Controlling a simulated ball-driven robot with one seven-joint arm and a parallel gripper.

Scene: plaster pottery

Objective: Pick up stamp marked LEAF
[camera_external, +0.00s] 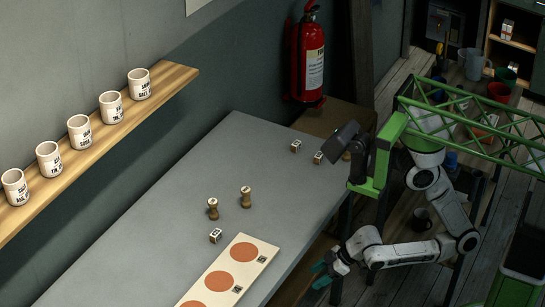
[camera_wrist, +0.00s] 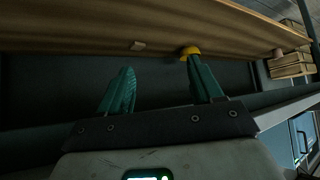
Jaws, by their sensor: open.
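Two small turned wooden stamps stand upright on the grey table: one stamp (camera_external: 213,209) and, to its right, another stamp (camera_external: 246,198). Their markings are too small to read, so I cannot tell which one is LEAF. My gripper (camera_external: 322,272) is beyond the table's right edge and low, well apart from both stamps. In the wrist view my gripper (camera_wrist: 162,85) shows two teal fingers spread apart with nothing between them. No stamp is recognisable in that view.
Small marked cubes lie on the grey table (camera_external: 165,220): one cube (camera_external: 216,236) near the stamps, others farther back. A cream board (camera_external: 255,246) with terracotta discs lies in front. A green frame (camera_external: 470,125) stands right. The wrist view shows a yellow object (camera_wrist: 190,51).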

